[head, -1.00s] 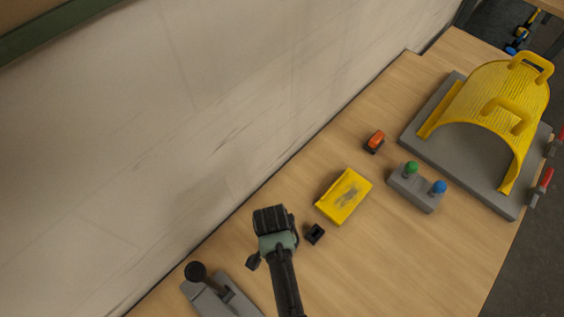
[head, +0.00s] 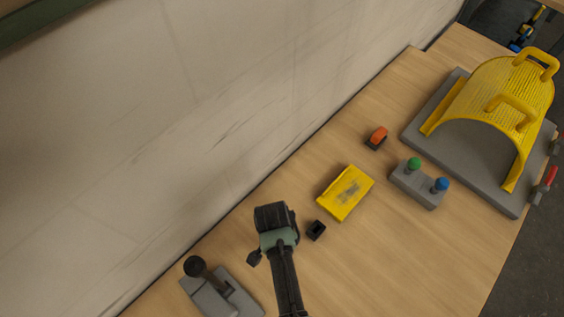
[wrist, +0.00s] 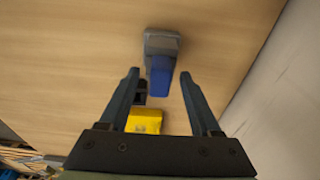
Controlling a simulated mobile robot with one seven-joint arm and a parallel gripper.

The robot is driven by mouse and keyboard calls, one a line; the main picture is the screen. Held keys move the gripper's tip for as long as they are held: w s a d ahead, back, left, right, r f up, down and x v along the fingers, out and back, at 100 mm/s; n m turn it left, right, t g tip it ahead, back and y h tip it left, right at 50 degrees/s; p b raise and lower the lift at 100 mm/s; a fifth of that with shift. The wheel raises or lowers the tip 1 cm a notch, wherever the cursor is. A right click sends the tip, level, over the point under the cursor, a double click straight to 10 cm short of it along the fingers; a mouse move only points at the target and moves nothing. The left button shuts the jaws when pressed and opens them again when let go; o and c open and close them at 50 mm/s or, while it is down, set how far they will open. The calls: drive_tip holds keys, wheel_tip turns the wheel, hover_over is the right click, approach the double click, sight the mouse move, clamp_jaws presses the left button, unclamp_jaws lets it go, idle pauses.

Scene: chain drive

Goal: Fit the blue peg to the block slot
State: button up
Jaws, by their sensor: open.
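The blue peg (wrist: 160,76) shows in the wrist view against a grey piece (wrist: 162,43). It lies between my gripper's (wrist: 158,75) two spread fingers, apart from both. Whether it sits in the grey piece or only overlaps it in view, I cannot tell. I do not make it out in the head view, where my arm may hide it. My gripper (head: 272,218) hangs over the bench there. A small black block (head: 316,230) with a square opening stands just to its right. This block (wrist: 140,92) is partly behind the left finger in the wrist view.
A yellow tray (head: 345,194) lies beyond the black block. A grey base with a black-knobbed lever (head: 210,286) is at lower left. An orange-and-black piece (head: 377,138), a grey box with green and blue knobs (head: 418,184) and a yellow guard (head: 500,100) stand farther right. The wall (head: 180,120) borders the bench.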

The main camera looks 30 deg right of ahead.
wheel_tip(320, 180, up, 13)
drive_tip(key=a, duration=0.1)
drive_tip(key=shift+s+a+b, duration=0.25)
drive_tip(key=shift+b, duration=0.2)
drive_tip(key=shift+f, duration=0.1)
idle(0.4)
